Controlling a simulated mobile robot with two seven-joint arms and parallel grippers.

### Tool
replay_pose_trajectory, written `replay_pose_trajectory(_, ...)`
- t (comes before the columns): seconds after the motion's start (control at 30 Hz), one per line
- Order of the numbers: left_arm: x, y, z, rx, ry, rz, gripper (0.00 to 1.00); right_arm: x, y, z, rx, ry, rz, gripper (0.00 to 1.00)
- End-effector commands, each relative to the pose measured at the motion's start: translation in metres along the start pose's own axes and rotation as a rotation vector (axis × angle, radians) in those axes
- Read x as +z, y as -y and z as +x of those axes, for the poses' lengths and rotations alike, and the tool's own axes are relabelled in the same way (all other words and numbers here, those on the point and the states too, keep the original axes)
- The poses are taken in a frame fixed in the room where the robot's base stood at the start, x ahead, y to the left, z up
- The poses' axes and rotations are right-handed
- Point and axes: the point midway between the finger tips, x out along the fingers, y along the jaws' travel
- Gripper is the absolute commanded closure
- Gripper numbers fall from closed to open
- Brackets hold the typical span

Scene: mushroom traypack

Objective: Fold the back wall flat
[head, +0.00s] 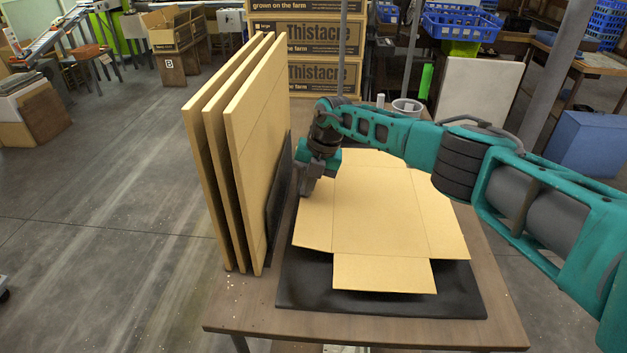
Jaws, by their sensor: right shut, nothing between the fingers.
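A tan cardboard blank (380,215) lies spread out on a black mat (385,303) on the table. Its back wall (370,158) is the narrow panel at the far side and looks about flat, partly behind my right arm. The left (315,222), right (442,222) and front (385,275) panels also lie spread out. My right gripper (307,192) points down at the far end of the left panel, left of the back wall. It is shut and empty; I cannot tell if it touches the cardboard. My left gripper is out of view.
Several upright cardboard sheets (240,140) stand along the left of the table (370,332), beside a dark upright plate (280,190). A small bin (407,108) is behind the table. Stacked printed boxes (318,72) stand farther back. The near table edge is clear.

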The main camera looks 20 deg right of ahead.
Motion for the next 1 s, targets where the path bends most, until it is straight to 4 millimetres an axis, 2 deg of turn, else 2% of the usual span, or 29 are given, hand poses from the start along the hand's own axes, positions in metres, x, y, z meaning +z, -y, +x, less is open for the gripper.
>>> replay_pose_trajectory(0.3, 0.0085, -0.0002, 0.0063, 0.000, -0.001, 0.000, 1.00, 0.0002, -0.0025, 0.0125, 0.003, 0.000, 0.001, 1.00)
replay_pose_trajectory(1.0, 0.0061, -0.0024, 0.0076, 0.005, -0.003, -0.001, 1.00, 0.0000, -0.0035, 0.0142, 0.005, -0.001, 0.000, 1.00)
